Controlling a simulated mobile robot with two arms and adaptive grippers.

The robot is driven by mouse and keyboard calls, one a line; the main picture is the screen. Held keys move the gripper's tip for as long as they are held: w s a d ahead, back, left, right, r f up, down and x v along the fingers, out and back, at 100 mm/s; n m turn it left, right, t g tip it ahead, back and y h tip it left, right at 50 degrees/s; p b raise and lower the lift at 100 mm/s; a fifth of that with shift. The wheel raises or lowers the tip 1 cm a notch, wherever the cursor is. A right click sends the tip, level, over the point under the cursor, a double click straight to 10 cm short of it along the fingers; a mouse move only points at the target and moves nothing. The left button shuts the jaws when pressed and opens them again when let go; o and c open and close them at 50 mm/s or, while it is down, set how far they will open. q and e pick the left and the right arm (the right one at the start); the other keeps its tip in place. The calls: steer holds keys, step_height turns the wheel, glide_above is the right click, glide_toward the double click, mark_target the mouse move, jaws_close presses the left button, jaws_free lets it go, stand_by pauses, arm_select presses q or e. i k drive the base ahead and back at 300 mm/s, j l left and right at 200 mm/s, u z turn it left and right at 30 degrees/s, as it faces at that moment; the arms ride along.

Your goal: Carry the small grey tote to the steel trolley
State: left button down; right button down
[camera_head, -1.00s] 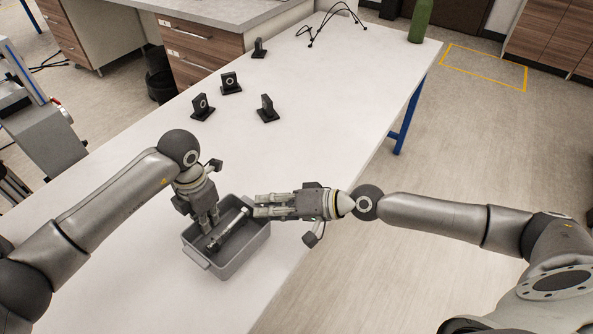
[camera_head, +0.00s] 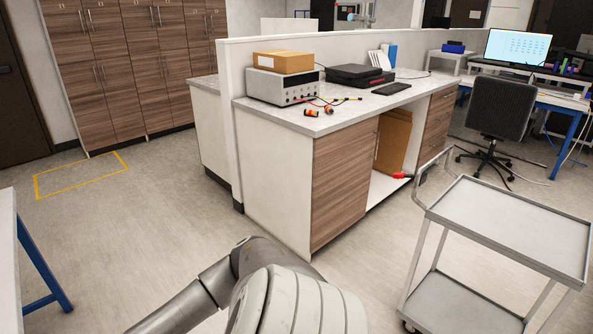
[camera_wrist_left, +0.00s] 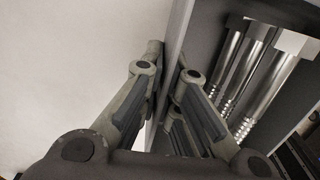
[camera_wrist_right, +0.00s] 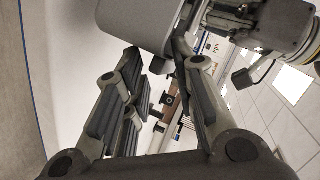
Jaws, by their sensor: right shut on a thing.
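The small grey tote (camera_wrist_left: 210,40) shows in the left wrist view, with shiny metal bolts (camera_wrist_left: 262,75) inside. Its wall runs between the fingers of my left gripper (camera_wrist_left: 168,58), one finger on each side; whether they press on it is unclear. In the right wrist view my right gripper (camera_wrist_right: 155,58) is shut on the tote (camera_wrist_right: 140,20), whose rounded grey outside shows at the top. The steel trolley (camera_head: 510,222) stands at the right of the head view, its top shelf empty. Tote and grippers are outside the head view.
A bench (camera_head: 262,165) with a power supply (camera_head: 282,86) and a black case (camera_head: 347,76) stands behind and left of the trolley. An office chair (camera_head: 501,108) is behind it. The white table's edge (camera_head: 8,255) is at far left. Open floor lies between.

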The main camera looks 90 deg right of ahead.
mark_target(507, 224)
steer(key=l+z, duration=0.1)
steer(key=z, duration=3.75)
steer(key=i+l, duration=0.2)
steer(key=i, duration=0.25)
steer(key=i+l, duration=0.2)
steer(key=i, duration=0.3)
steer(key=i+l, duration=0.2)
steer(key=i, duration=0.25)
steer(key=i+l, duration=0.2)
steer(key=i, duration=0.3)
steer(key=i+l+z, duration=0.1)
steer(key=i, duration=0.35)
steer(key=l, duration=0.1)
